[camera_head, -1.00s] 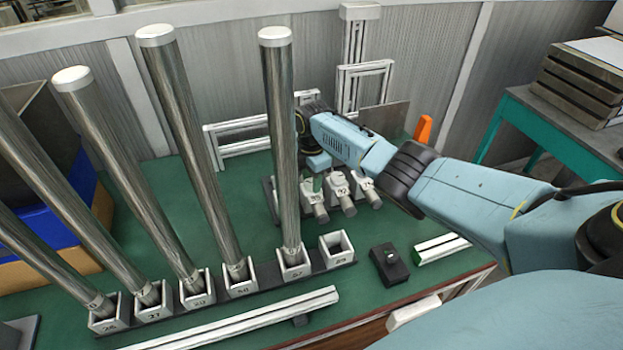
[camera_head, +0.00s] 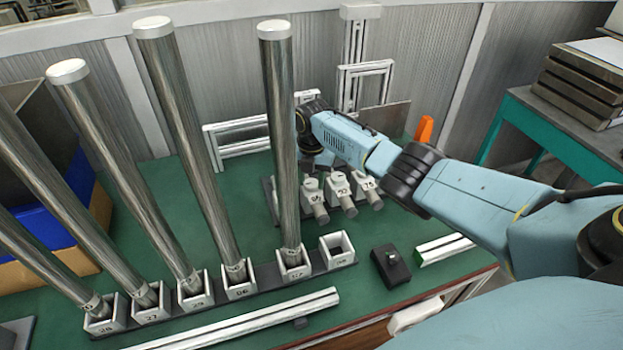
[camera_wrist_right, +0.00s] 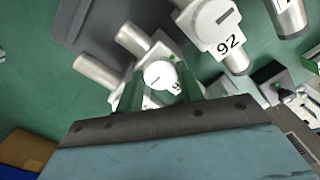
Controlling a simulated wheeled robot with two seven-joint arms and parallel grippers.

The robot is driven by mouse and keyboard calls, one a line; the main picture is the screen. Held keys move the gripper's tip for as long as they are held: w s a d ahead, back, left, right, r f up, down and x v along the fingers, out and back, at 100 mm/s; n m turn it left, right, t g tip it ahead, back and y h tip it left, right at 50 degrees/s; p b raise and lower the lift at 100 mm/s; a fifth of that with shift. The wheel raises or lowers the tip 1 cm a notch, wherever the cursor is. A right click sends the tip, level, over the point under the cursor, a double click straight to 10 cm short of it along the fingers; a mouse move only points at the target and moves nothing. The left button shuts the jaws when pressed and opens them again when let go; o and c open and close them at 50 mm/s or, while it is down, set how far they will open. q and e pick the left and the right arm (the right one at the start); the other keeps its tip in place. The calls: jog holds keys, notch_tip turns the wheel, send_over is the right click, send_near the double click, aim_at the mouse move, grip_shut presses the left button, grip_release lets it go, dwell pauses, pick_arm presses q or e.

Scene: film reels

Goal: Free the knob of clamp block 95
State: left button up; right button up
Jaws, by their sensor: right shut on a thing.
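Three pale clamp blocks stand in a row on a dark base on the green bench. The middle one is clamp block 92 (camera_head: 340,190), also in the right wrist view (camera_wrist_right: 218,30). The left block (camera_head: 313,197) has a number partly hidden; I cannot read it surely as 95. Its round white knob (camera_wrist_right: 159,75) has a dark slot and sits between the two green fingers of my right gripper (camera_wrist_right: 160,88), which is shut on it. In the head view the right hand hides this knob. My left gripper is not in view.
Several tall metal tubes lean in a row of numbered sockets (camera_head: 240,282) left and in front. The rightmost socket (camera_head: 337,250) is empty. A white rail (camera_head: 245,320) lies along the front.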

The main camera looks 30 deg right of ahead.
aim_at(311, 183)
dwell(0.4)
jog(key=o, duration=1)
jog(key=shift+r, duration=0.15)
notch_tip(311, 183, up, 13)
jog(key=shift+r+p, duration=0.1)
jog(key=shift+p, duration=0.85)
